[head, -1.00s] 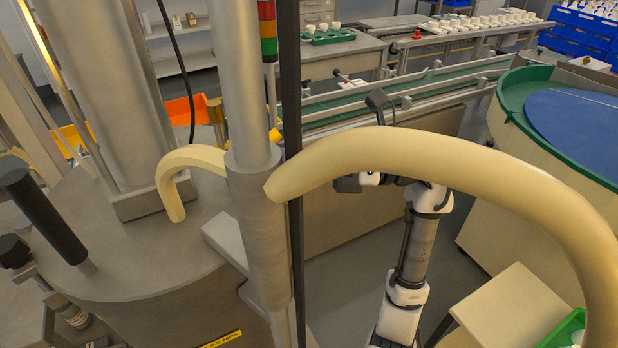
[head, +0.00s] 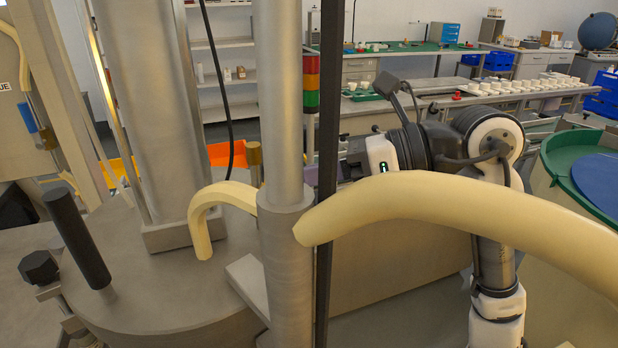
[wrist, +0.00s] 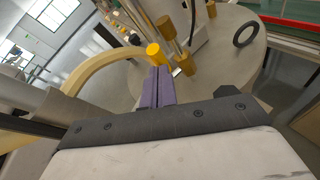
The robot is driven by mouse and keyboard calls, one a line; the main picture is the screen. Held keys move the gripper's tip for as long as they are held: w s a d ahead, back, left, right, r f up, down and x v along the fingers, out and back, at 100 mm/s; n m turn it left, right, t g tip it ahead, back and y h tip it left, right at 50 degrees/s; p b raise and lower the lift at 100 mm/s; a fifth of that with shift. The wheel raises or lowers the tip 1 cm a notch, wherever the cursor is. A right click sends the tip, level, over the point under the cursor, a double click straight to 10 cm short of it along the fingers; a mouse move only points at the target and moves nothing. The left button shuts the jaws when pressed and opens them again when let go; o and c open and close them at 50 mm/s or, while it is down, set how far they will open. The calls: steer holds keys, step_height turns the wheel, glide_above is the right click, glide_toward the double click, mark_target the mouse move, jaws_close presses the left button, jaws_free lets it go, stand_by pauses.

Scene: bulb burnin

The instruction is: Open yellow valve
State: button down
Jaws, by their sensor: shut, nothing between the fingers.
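The yellow valve appears to be the yellow-gold fitting (head: 254,155) behind the grey post in the head view, partly hidden by it. In the wrist view, a round yellow knob (wrist: 154,50) shows just beyond my fingertips, with gold cylinders beside it. My gripper (wrist: 158,72) has purple fingers shut together and empty, pointing towards the knob. I cannot tell whether they touch it. In the head view its purple fingers show only in part, right of the black upright, and the white wrist is behind the cream tube.
A thick cream tube (head: 430,201) arches across the front. The grey post (head: 280,120) and black upright (head: 327,120) stand before my gripper. A round steel vessel (head: 160,290) with a black handle (head: 77,238) is at left. A green-rimmed turntable (head: 565,160) is at right.

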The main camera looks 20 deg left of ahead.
steer(key=b+v, duration=0.1)
steer(key=v, duration=1.1)
steer(key=shift+r, duration=0.1)
